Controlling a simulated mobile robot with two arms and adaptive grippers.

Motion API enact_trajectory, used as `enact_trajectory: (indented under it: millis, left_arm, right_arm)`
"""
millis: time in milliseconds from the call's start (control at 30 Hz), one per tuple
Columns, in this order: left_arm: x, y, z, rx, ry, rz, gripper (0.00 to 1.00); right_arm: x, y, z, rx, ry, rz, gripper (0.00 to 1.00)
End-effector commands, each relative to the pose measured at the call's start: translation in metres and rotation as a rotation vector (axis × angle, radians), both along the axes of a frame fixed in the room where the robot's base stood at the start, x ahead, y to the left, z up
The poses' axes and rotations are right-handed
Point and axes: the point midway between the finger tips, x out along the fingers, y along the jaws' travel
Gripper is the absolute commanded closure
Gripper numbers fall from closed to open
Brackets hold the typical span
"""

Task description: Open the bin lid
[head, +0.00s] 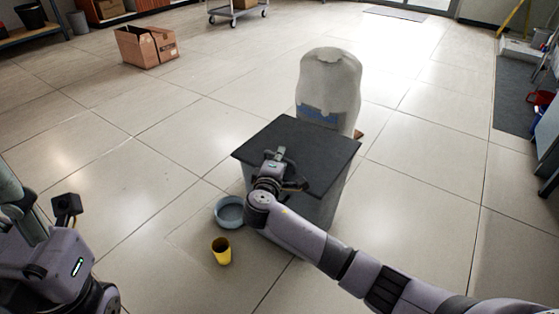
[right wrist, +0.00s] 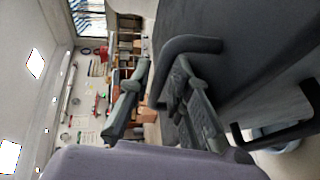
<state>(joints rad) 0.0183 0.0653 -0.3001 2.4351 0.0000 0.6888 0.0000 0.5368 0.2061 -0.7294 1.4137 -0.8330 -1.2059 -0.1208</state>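The bin (head: 322,205) is a grey box on the floor in the middle of the head view. Its flat dark lid (head: 325,150) lies level on top, closed. My right gripper (head: 279,158) is over the lid's near left part. In the right wrist view the lid's dark surface (right wrist: 250,45) fills the upper right. A dark curved handle (right wrist: 190,45) rises from it and passes between the fingers of my right gripper (right wrist: 160,85), which stand apart. Whether a finger touches the handle I cannot tell. My left arm is folded at the lower left; its fingers are not clear.
A white sack-like object (head: 330,80) stands right behind the bin. A blue-grey bowl (head: 229,211) and a yellow cup (head: 221,251) are on the floor at the bin's left. A cardboard box (head: 147,46) stands far back left. The tiled floor around is mostly free.

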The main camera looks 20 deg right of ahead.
Motion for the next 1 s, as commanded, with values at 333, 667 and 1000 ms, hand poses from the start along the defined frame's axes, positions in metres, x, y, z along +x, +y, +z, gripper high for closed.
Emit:
enact_trajectory:
  millis: [333, 667, 1000]
  left_arm:
    - [-0.0001, -0.0001, 0.0004, 0.0, 0.0, 0.0, 0.59]
    - [-0.0002, -0.0002, 0.0003, 0.0, 0.0, -0.001, 0.59]
    - [-0.0002, -0.0002, 0.0002, 0.0, -0.001, -0.001, 0.59]
  right_arm:
    - [0.0, -0.0001, 0.0001, -0.001, 0.0, 0.0, 0.91]
    - [-0.0002, 0.0001, -0.0003, -0.001, 0.0, 0.0, 1.0]
    - [-0.0005, 0.0004, -0.0006, 0.0, 0.001, 0.0, 1.0]
